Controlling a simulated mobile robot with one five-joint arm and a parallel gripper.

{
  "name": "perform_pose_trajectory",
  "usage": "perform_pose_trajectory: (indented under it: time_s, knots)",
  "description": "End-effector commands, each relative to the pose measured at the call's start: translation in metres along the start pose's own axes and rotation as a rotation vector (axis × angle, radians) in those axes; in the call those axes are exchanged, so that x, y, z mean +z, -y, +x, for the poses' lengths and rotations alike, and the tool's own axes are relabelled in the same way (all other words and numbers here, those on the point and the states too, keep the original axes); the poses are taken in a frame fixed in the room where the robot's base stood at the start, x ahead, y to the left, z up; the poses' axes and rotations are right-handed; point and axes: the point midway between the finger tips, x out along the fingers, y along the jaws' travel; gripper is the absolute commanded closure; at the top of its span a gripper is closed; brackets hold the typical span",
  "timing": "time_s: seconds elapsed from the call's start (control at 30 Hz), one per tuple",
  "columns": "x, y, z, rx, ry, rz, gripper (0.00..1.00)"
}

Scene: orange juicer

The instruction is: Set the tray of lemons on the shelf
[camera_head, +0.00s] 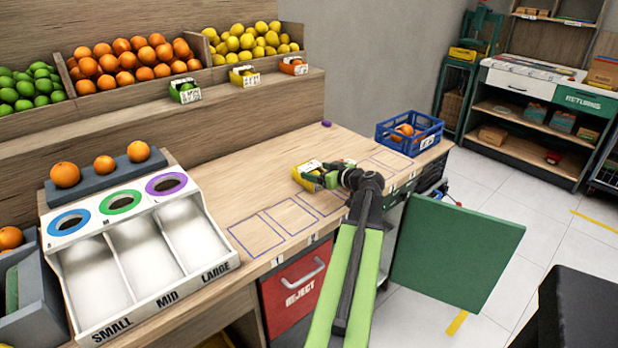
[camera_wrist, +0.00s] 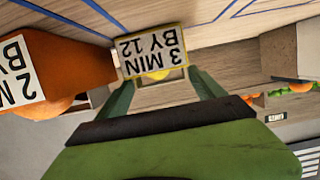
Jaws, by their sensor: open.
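A small yellow tray (camera_head: 306,173) with a white label sits on the wooden counter by my gripper (camera_head: 330,176). In the wrist view, the yellow tray (camera_wrist: 152,42) shows a label reading "3 MIN BY 12" upside down, with a bit of a lemon visible below it. My gripper (camera_wrist: 161,88) is open, with its green fingers at either side of the tray's near edge. I cannot tell whether they touch it. The wooden shelf (camera_head: 215,107) runs along the back. A similar yellow tray (camera_head: 242,77) stands in front of the lemon bin.
An orange tray (camera_wrist: 75,72) is close at the left in the wrist view. A blue crate (camera_head: 428,124) with oranges stands at the counter's right end. A sorting box (camera_head: 150,262) fills the left. Blue outlines mark the counter. A green panel (camera_head: 455,250) is beside my arm.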

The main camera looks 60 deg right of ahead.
Motion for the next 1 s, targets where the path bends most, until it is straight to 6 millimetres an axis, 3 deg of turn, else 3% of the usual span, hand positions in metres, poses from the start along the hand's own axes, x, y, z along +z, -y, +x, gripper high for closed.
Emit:
perform_pose_trajectory:
  time_s: [0.2,0.47,0.93,1.0]
  knots:
    - [0.005,0.0,0.04,-0.003,0.0,-0.002,0.22]
    - [0.003,0.001,0.045,-0.001,0.0,-0.001,0.22]
    - [0.003,0.001,0.045,-0.001,0.0,-0.001,0.83]
    - [0.003,0.001,0.045,-0.001,0.0,-0.001,0.85]
